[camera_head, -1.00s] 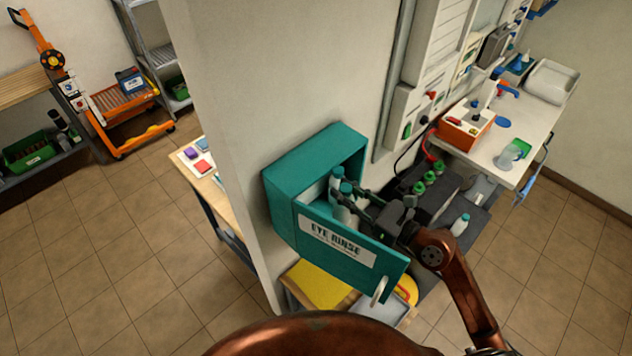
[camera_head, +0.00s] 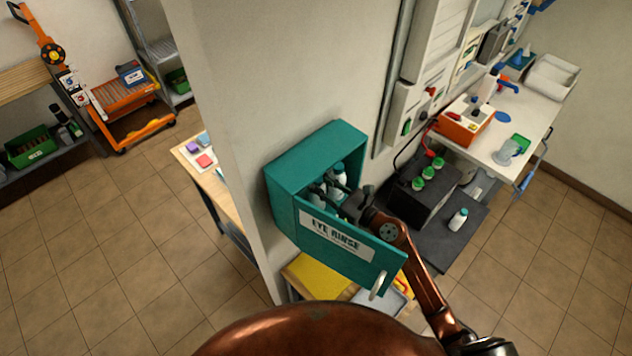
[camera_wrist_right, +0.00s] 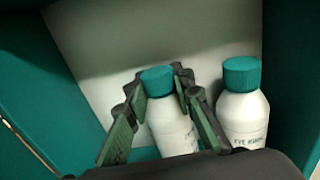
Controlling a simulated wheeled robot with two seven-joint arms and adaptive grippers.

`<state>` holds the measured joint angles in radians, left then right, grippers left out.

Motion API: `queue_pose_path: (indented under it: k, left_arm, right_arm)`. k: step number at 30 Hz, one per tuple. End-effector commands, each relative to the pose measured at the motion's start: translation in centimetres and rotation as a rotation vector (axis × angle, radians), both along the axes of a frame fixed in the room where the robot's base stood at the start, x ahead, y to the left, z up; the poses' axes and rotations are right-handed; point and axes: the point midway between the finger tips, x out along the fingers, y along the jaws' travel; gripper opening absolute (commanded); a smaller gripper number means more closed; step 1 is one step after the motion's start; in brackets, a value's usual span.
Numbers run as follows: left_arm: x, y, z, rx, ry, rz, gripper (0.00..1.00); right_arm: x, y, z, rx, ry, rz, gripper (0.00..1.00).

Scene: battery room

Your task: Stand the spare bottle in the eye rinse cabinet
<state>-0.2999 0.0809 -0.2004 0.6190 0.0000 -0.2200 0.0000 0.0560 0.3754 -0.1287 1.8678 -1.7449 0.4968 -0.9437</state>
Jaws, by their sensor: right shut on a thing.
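The teal eye rinse cabinet (camera_head: 308,153) is on the wall, its labelled door (camera_head: 336,240) swung open toward me. My right gripper (camera_head: 334,187) reaches inside and is shut on a white bottle with a teal cap (camera_head: 318,188). In the right wrist view the held bottle (camera_wrist_right: 172,125) looks upright between the fingers (camera_wrist_right: 165,110). A second, similar bottle (camera_wrist_right: 243,110) stands beside it on the right, apart from it; it also shows in the head view (camera_head: 340,170). The bases of both are hidden, so I cannot tell whether the held bottle touches the cabinet floor. My left gripper is out of view.
Another white bottle (camera_head: 458,219) stands on a dark surface to the right, near a black box with green caps (camera_head: 428,180). A white bench (camera_head: 520,120) holds an orange box. The open door is close beside my right arm. A yellow item (camera_head: 318,280) lies below.

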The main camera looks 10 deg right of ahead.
Motion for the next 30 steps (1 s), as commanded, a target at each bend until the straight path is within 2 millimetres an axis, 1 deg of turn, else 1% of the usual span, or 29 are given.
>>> queue_pose_path:
  k: [2, 9, 14, 15, 22, 30]
  left_arm:
    - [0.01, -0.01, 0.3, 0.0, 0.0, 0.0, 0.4]
    - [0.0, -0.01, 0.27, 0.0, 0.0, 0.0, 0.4]
    - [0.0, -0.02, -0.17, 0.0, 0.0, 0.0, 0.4]
    - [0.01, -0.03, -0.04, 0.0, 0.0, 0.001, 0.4]
    - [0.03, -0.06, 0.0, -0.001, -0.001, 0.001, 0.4]
    - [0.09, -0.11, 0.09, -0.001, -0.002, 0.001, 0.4]
  right_arm:
    - [0.26, 0.17, -0.08, 0.004, -0.002, -0.001, 0.0]
    - [0.27, 0.19, -0.18, 0.0, -0.004, 0.0, 0.0]
    - [0.26, 0.19, -0.64, 0.001, -0.003, 0.001, 0.0]
    - [0.26, 0.19, -0.61, 0.0, -0.001, 0.001, 0.25]
    - [0.26, 0.19, -0.56, 0.0, -0.001, 0.001, 0.4]
    - [0.26, 0.19, -0.46, 0.0, -0.002, 0.001, 0.4]
